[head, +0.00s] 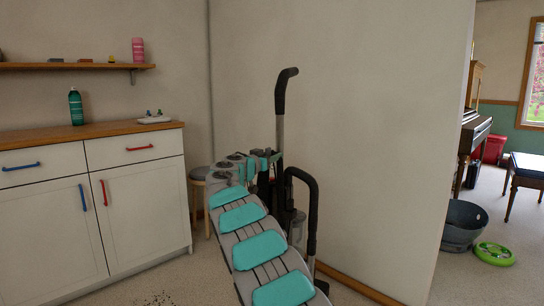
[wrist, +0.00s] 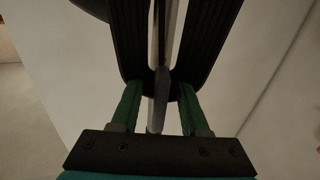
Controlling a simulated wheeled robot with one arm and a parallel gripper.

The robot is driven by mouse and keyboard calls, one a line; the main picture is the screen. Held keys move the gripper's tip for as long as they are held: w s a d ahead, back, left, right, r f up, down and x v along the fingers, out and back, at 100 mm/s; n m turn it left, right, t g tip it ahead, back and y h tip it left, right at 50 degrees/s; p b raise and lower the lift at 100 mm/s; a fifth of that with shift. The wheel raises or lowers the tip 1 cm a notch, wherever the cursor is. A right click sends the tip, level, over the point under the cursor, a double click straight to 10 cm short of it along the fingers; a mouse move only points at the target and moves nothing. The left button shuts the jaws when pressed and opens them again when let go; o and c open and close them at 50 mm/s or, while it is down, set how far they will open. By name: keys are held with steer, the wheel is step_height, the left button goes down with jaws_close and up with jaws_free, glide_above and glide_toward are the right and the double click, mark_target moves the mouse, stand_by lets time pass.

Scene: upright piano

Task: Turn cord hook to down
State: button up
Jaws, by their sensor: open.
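An upright vacuum stands by the wall, with its dark curved handle (head: 284,88) at the top and a black hose loop (head: 309,190) at its right side. My gripper (head: 264,158) is at the vacuum's pole in the head view, partly hidden by my arm. In the wrist view my gripper (wrist: 159,90) is open, its green fingers on either side of a narrow grey upright piece. A black ribbed loop (wrist: 210,40), which looks like wound cord, hangs just beyond the fingers. A small dark grey piece (wrist: 161,84) at its lower end may be the cord hook. Contact is unclear.
A white cabinet (head: 142,205) with a wooden top stands left, beneath a shelf (head: 70,67). A round stool (head: 198,177) stands behind my arm. A wall ends at the right, beyond which are a grey tub (head: 462,226) and a green ring-shaped item (head: 494,253).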

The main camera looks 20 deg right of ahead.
jaws_close()
stand_by(0.3)
stand_by(0.3)
